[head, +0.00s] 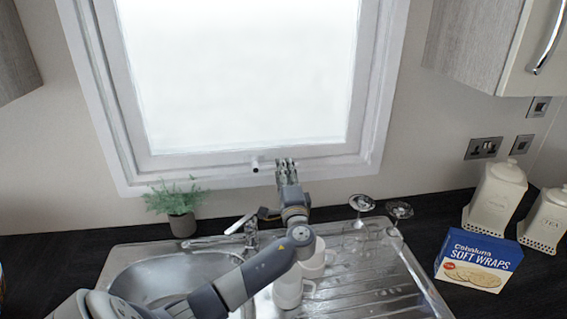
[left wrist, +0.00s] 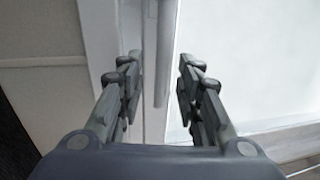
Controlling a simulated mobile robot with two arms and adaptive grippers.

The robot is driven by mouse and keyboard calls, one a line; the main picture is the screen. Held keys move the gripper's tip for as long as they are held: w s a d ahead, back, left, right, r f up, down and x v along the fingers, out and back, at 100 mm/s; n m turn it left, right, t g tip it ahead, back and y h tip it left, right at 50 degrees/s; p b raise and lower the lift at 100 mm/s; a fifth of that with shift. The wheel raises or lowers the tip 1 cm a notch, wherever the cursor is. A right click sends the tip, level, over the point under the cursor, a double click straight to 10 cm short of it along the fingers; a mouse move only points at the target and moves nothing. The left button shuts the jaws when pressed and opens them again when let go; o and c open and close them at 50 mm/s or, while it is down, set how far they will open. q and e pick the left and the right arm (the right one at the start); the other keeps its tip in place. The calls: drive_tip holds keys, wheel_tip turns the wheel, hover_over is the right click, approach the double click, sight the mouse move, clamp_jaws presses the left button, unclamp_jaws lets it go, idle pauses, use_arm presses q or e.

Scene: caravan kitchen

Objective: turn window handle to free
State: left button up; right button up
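The white window (head: 240,75) stands behind the sink. Its handle (head: 256,164) is on the bottom rail of the frame and shows only as a small piece with a dark spot, just left of my left gripper. My left gripper (head: 285,162) is raised in front of the bottom rail. In the left wrist view the handle (left wrist: 163,60) is a pale bar between the two open fingers (left wrist: 161,85), with gaps on both sides. I cannot tell how deep it lies between them. My right gripper is not in view.
Below my left arm are a tap (head: 250,232), white mugs (head: 290,288) and two upturned glasses (head: 380,208) on the drainer. A plant pot (head: 182,224) stands left of the tap. A wraps box (head: 478,260) and white canisters (head: 495,198) stand at the right.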

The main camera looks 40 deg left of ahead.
use_arm(q)
drive_tip(key=shift+x, duration=1.05)
drive_tip(key=shift+w+a, duration=0.1)
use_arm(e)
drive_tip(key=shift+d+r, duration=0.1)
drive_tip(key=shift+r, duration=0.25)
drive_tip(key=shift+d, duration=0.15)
use_arm(q)
clamp_jaws()
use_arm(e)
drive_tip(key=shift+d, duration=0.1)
